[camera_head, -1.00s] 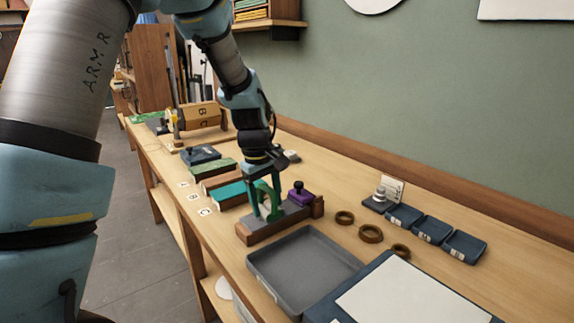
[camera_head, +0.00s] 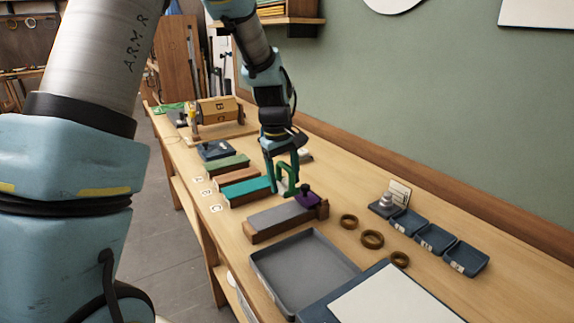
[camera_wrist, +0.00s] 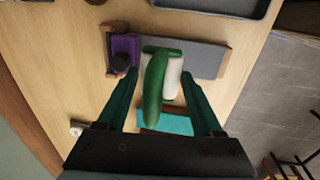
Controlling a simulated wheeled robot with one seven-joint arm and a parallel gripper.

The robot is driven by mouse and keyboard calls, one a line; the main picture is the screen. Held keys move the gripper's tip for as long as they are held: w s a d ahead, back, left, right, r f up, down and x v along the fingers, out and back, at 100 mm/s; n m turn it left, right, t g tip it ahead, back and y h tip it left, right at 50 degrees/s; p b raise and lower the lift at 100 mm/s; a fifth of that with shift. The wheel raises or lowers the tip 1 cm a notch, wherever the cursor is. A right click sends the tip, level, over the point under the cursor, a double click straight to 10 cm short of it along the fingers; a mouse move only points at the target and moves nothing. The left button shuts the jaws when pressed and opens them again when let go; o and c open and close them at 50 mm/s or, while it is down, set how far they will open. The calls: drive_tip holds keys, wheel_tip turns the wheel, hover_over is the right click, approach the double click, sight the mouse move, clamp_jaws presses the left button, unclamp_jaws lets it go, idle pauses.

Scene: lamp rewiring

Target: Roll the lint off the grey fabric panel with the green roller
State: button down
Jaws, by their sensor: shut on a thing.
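The green roller (camera_head: 287,178), with a green handle and a white roll (camera_wrist: 173,78), is in my gripper (camera_head: 283,184). In the wrist view the handle (camera_wrist: 154,92) stands between the fingers of my gripper (camera_wrist: 159,76). In the head view the roller is at the far side of the grey fabric panel (camera_head: 278,217), near the purple block. The panel lies on a wooden base and also shows in the wrist view (camera_wrist: 207,59). I cannot tell whether the roll touches anything. No lint can be made out on the panel at this size.
A purple block (camera_head: 305,197) with a black knob sits at the panel's right end. Teal block (camera_head: 247,188) and other blocks lie to its left. An empty grey tray (camera_head: 262,275) is in front. Brown rings (camera_head: 372,239) and blue bins (camera_head: 435,237) lie right.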

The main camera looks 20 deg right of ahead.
wheel_tip(320, 180, up, 2)
drive_tip(key=shift+r+p, duration=0.1)
drive_tip(key=shift+p, duration=0.45)
drive_tip(key=shift+f, duration=0.2)
drive_tip(key=shift+w+a+f+b, duration=0.1)
drive_tip(key=shift+w+f+b, duration=0.25)
drive_tip(key=shift+f, duration=0.4)
drive_tip(key=shift+w+f+b, duration=0.2)
drive_tip(key=shift+f+b, duration=0.2)
drive_tip(key=shift+f, duration=0.3)
drive_tip(key=shift+a, duration=0.1)
